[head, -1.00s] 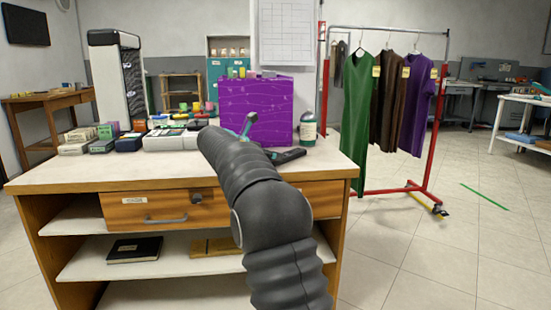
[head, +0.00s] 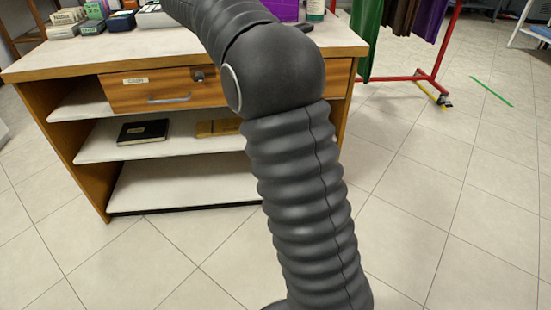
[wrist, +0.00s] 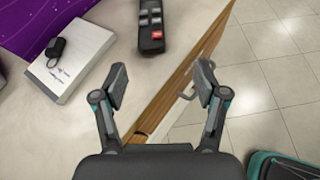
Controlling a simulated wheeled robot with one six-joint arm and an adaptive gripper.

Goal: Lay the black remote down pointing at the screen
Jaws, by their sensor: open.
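The black remote (wrist: 151,26) lies on the pale counter top in the wrist view, with light buttons and a red one at its near end. Its far end is cut off by the top of the picture. My gripper (wrist: 161,78) is open and empty, its two fingers spread on either side just short of the remote's near end, over the counter's front edge. In the head view my arm covers part of the counter, and neither the remote nor a screen can be made out.
The counter (head: 100,58) has a drawer (head: 160,90) and open shelves holding a black book (head: 143,131). In the wrist view a white box (wrist: 75,62) with a small black object on it sits left of the remote.

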